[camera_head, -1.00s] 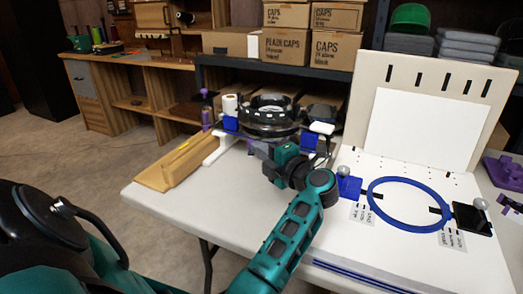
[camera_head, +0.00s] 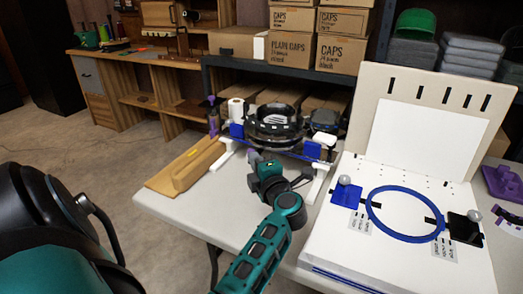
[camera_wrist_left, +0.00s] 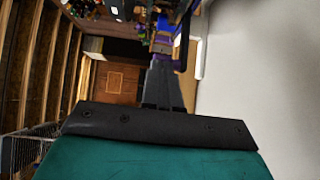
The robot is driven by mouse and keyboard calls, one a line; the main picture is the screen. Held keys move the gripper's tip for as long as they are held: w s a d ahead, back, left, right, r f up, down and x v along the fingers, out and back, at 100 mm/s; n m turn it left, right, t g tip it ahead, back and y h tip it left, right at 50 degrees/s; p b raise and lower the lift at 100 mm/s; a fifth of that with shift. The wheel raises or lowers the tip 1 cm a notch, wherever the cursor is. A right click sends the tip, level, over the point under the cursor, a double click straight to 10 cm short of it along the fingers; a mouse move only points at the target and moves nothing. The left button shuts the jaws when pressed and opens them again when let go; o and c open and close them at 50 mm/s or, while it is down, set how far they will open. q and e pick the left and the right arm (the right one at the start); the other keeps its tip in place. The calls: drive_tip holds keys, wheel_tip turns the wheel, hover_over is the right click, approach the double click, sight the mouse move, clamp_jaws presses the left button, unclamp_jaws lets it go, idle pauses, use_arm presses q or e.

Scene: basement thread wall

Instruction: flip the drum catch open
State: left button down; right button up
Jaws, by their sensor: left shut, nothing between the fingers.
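A round black drum (camera_head: 274,128) sits in a white-legged stand (camera_head: 318,182) with blue parts (camera_head: 236,131) on the table. A small pale piece (camera_head: 324,138) is at the stand's right side; I cannot tell whether it is the catch or how it is set. My left gripper (camera_head: 262,164) is in front of and below the drum, its fingers largely hidden in the head view. In the left wrist view the dark fingers (camera_wrist_left: 161,82) are together and empty. My right gripper is not in view.
A white board (camera_head: 400,215) with a blue hoop (camera_head: 408,236) lies to the right, with an upright panel (camera_head: 430,115) behind it. Boxes (camera_head: 313,45) stand on the shelf behind. A purple item (camera_head: 502,183) is far right.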

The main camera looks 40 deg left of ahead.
use_arm(q)
drive_tip(key=a+m+t+h+p, duration=0.1)
drive_tip(key=m+t+p, duration=0.1)
drive_tip(key=s+a+m+t+h+p, duration=0.1)
drive_tip(key=a+m+t+h+p, duration=0.2)
drive_tip(key=t+h+p, duration=0.1)
drive_tip(key=shift+s+a+m+t, duration=0.35)
drive_tip(key=shift+s+m+t, duration=0.05)
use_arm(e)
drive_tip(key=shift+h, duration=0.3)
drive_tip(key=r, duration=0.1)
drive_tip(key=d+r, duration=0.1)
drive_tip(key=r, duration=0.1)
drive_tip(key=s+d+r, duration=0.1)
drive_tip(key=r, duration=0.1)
use_arm(q)
drive_tip(key=shift+p, duration=0.3)
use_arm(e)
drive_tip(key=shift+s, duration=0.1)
